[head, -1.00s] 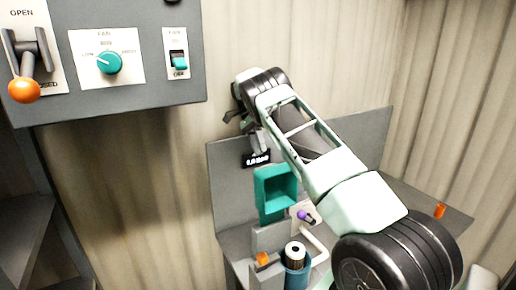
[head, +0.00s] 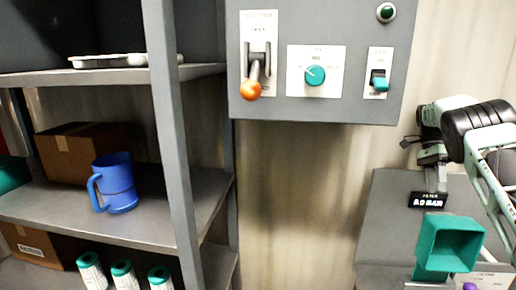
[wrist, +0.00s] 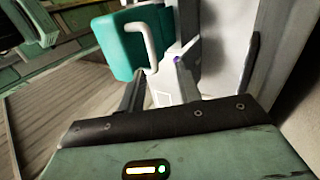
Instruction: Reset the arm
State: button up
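My arm reaches in from the right edge of the head view, with my gripper (head: 434,172) hanging above a small black pressure display (head: 430,201). A teal open box (head: 450,245) stands below the display; a teal body with a pale handle (wrist: 128,42) shows beyond the fingers in the wrist view. A purple knob (wrist: 177,58) is near the right fingertip. Much of my arm is cut off in the head view.
A grey control panel (head: 330,105) with an orange-tipped lever (head: 251,90), a teal dial (head: 315,75) and a switch (head: 379,82) hangs on the wall. At left, grey shelves (head: 150,222) hold a blue mug (head: 114,183), a cardboard box (head: 72,152) and several white-and-teal containers.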

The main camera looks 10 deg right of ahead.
jog(key=s+a+f+n+t+h, duration=0.1)
jog(key=s+a+n+t, duration=0.3)
jog(key=s+a+n, duration=0.75)
jog(key=s+a+n+t+h, duration=0.1)
jog(key=s+a+n+t, duration=0.4)
jog(key=s+a+n, duration=0.7)
jog(key=s+a+f+n+g+b, duration=0.1)
jog(key=s+a+f+b, duration=0.4)
jog(key=a, duration=0.6)
jog(key=s+a+f+n+g+b, duration=0.1)
jog(key=s+a+f+n+b, duration=0.3)
jog(key=a+f+b, duration=0.6)
jog(key=shift+s+a+f+g+y+b, duration=0.3)
jog(key=shift+s+a+y+b, duration=0.1)
jog(key=shift+s+b, duration=0.6)
